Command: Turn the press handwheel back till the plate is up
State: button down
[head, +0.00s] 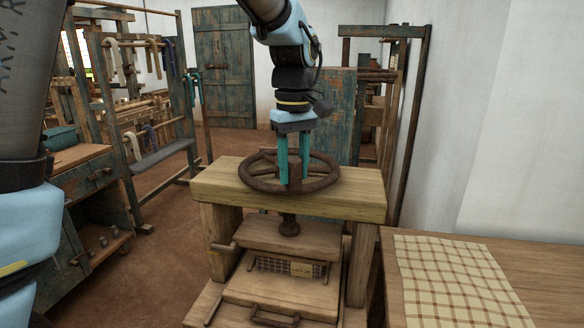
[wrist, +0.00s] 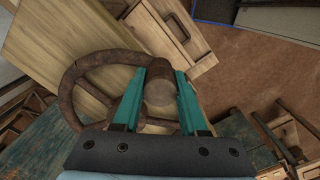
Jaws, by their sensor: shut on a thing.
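The press handwheel (head: 331,178) is a rusty brown spoked ring, lying flat above the press's thick top beam (head: 350,205). My gripper (head: 294,180) points down at it with teal fingers. In the wrist view the fingers (wrist: 160,90) are shut on a round, upright brown knob of the handwheel (wrist: 68,92), one on each side. A dark screw (head: 289,227) runs down from the beam to the wooden plate (head: 275,240).
A table (head: 545,262) with a checked cloth (head: 455,280) stands close on the right. A rack with hanging yarn (head: 125,65) and a cabinet (head: 85,180) stand at left. A blue-green door (head: 224,70) is behind. Brown floor lies open between the press and rack.

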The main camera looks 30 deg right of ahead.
jog(key=shift+c, duration=2.2)
grip_release()
notch_tip(320, 180, up, 11)
jog(key=shift+f+b, duration=0.1)
jog(key=shift+b, duration=0.9)
